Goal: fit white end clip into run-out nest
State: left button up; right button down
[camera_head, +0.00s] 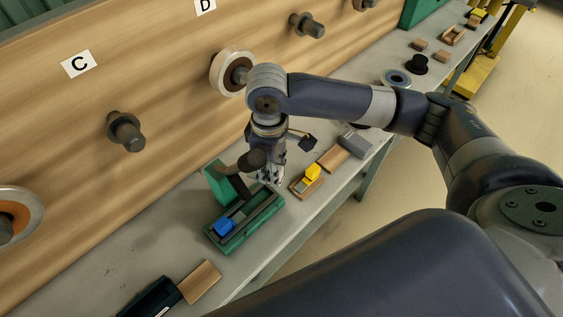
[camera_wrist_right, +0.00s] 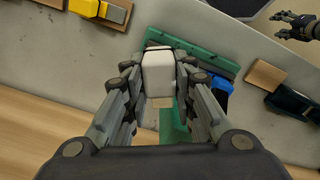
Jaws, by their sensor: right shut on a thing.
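The white end clip (camera_wrist_right: 158,72) is a pale block held between the two fingers of my right gripper (camera_wrist_right: 159,85) in the right wrist view. In the head view my right gripper (camera_head: 270,178) points down over the far end of the green nest tray (camera_head: 227,245), and the clip is hard to make out there. The tray has a dark channel and a blue piece (camera_head: 226,227) at its near end. Whether the clip touches the tray cannot be told. My left gripper (camera_wrist_right: 288,25) shows small at the upper right of the wrist view, fingers spread, away from the tray.
A wooden block with a yellow piece (camera_head: 312,173) lies right of the tray. A dark box (camera_head: 150,300) and a wooden block (camera_head: 199,281) lie nearer. A green upright (camera_head: 213,182) stands behind the tray. The wooden wall panel carries pegs (camera_head: 125,131).

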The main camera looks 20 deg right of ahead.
jog(key=n+p, duration=0.2)
jog(key=w+a+f+n+p, duration=0.1)
jog(key=n, duration=0.2)
jog(key=w+n+p, duration=0.1)
jog(key=n+p, duration=0.1)
jog(key=shift+w+a+f+n+p, duration=0.15)
jog(key=shift+a+f+n+p, duration=0.05)
jog(key=shift+a+n+p, duration=0.2)
jog(key=n, duration=0.1)
jog(key=f+n+p, duration=0.1)
jog(key=n+p, duration=0.1)
jog(key=shift+w+a+f+n, duration=0.2)
jog(key=shift+a+n, duration=0.1)
jog(key=shift+n, duration=0.1)
jog(key=shift+f+n+p, duration=0.4)
jog(key=shift+n+p, duration=0.2)
jog(key=shift+n, duration=0.1)
jog(key=shift+r+p, duration=0.1)
jog(key=shift+p, duration=0.2)
jog(key=shift+f, duration=0.2)
jog(key=shift+f+b, duration=1.5)
jog(key=shift+f, duration=1.55)
